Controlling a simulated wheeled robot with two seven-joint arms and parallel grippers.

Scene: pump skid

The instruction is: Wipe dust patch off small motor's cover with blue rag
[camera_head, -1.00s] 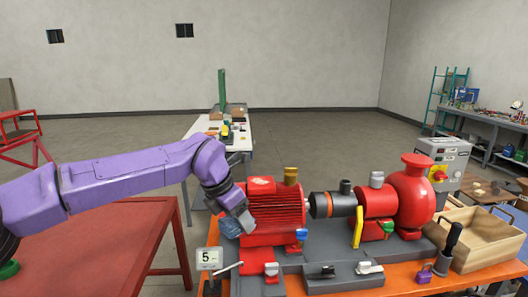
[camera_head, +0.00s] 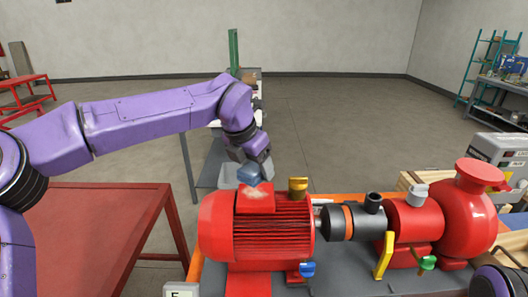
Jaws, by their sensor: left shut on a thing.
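The red ribbed motor (camera_head: 272,232) lies on the skid in the middle of the view. A red box-shaped cover (camera_head: 256,203) sits on its top, with a pale dust patch (camera_head: 257,193) on its upper face. My left gripper (camera_head: 250,168) is above the back of this cover, shut on the blue rag (camera_head: 249,176). The rag hangs just over the rear edge of the patch; I cannot tell whether it touches the cover. My right gripper is not in view.
A brass-coloured fitting (camera_head: 298,187) stands close right of the cover. A dark coupling (camera_head: 350,222), a yellow lever (camera_head: 384,256) and a red pump (camera_head: 466,217) lie further right. A red table (camera_head: 95,235) is at left. The air above the motor is free on the right.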

